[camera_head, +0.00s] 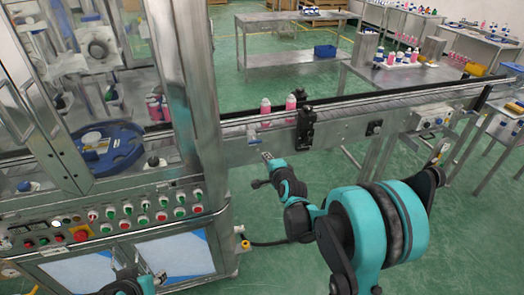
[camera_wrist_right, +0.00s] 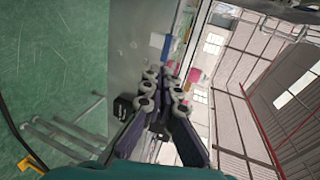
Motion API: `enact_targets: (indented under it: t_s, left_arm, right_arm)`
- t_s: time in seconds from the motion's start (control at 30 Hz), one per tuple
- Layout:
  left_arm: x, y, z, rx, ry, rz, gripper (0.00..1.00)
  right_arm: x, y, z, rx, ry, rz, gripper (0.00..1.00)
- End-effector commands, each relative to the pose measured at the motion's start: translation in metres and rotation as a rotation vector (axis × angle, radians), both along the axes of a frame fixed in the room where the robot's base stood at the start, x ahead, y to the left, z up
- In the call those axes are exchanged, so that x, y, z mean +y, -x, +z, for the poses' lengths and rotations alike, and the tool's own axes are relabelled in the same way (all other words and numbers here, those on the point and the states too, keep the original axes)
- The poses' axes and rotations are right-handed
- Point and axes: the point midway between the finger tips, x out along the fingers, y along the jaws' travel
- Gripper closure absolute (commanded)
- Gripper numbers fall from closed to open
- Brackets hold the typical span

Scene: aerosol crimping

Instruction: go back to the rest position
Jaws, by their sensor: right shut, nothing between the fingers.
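My right gripper (camera_head: 267,157) is in the middle of the head view, in front of the conveyor's side and below its belt. It is shut with nothing in it. In the right wrist view, its fingers (camera_wrist_right: 165,88) point up the picture and lie close together, with no object between them. My left gripper (camera_head: 152,272) shows only in part at the bottom edge of the head view, in front of the machine's lower panels. Whether its fingers are open or shut cannot be made out.
The crimping machine's button panel (camera_head: 150,210) is at the left. Pink bottles (camera_head: 290,104) stand on the conveyor (camera_head: 370,106), just beyond my right gripper, near a black sensor block (camera_head: 305,128). Tables with bottles stand behind. Green floor (camera_head: 262,205) lies open below the conveyor.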

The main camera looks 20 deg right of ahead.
Motion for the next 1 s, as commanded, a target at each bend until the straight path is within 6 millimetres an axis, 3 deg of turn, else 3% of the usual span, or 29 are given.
enact_targets:
  t_s: [0.1, 0.37, 0.53, 0.77, 1.0]
  left_arm:
    - [0.000, 0.000, 0.005, 0.000, 0.000, 0.000, 0.60]
    - [0.000, 0.000, 0.006, 0.000, 0.000, 0.000, 0.60]
    - [0.000, 0.000, 0.006, 0.000, 0.000, 0.000, 0.60]
    - [0.000, 0.000, 0.006, 0.000, 0.000, 0.000, 0.60]
    - [0.000, 0.000, 0.006, 0.000, 0.000, 0.000, 0.60]
  right_arm:
    - [-0.001, 0.015, 0.006, 0.000, 0.000, -0.001, 1.00]
    - [0.000, 0.025, 0.008, 0.004, 0.010, 0.005, 1.00]
    - [0.012, 0.051, 0.022, 0.060, 0.153, 0.078, 1.00]
    - [0.033, 0.135, 0.040, 0.209, 0.547, 0.305, 1.00]
    - [0.041, 0.243, 0.032, 0.355, 0.946, 0.591, 1.00]
